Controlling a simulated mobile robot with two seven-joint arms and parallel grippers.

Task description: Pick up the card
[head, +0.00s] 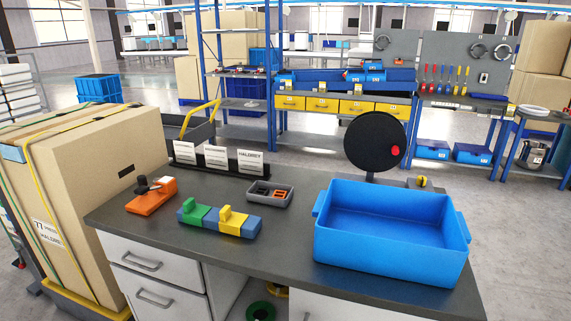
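Three white cards stand upright in a row in a dark holder (222,172) at the back left of the grey worktop. They are the left card (184,152), the middle card (216,157) and the right card (250,162). Each bears dark print, too small to read surely. I cannot tell which one the task means. Neither of my grippers is in view.
A large blue bin (390,240) takes up the worktop's right side. An orange device (151,197), a green and blue block (196,215), a yellow and blue block (233,221) and a small grey tray (270,194) stand before the cards. A black disc (370,140) stands behind the bin.

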